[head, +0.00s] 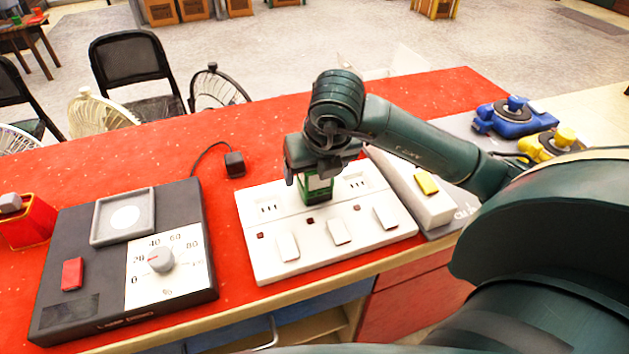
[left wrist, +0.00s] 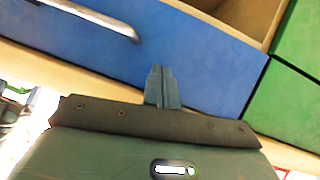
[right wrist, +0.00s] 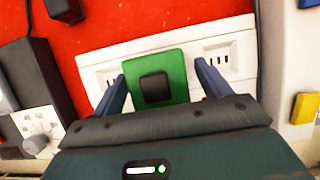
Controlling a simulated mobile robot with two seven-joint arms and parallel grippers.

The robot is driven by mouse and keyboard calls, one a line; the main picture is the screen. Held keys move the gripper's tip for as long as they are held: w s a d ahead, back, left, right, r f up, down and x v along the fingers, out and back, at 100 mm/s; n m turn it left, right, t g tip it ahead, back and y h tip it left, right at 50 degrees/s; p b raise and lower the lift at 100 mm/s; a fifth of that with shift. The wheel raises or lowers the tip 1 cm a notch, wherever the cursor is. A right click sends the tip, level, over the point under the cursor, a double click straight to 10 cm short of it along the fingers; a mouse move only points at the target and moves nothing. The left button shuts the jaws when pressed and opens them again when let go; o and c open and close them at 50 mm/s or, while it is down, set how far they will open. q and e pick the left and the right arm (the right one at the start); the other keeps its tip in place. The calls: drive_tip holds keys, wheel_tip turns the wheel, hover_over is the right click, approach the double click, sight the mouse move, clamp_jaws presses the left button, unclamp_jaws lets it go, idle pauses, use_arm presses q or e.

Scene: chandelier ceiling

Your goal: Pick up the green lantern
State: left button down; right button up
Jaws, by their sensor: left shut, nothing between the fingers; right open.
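The green lantern (head: 318,190) stands on the white socket panel (head: 280,268) in the head view. In the right wrist view its green top with a dark square cap (right wrist: 176,64) shows between my fingers. My right gripper (right wrist: 161,72) is open, with one finger on each side of the lantern; a gap shows on the right side, and contact on the left cannot be told. In the head view my right gripper (head: 314,176) hides the lantern's upper part. My left gripper (left wrist: 162,70) is shut and empty in front of a blue drawer front (left wrist: 205,60), away from the lantern.
A dark control box (head: 70,230) with a dial stands left of the panel. A white switch box (head: 425,207) is close on the right. A black plug (head: 235,164) lies behind on the red counter (head: 262,128). Blue (head: 512,121) and yellow items sit at far right.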

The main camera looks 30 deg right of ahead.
drive_tip(key=shift+w+f, duration=0.2)
drive_tip(key=shift+f, duration=0.3)
drive_tip(key=c, duration=1.4)
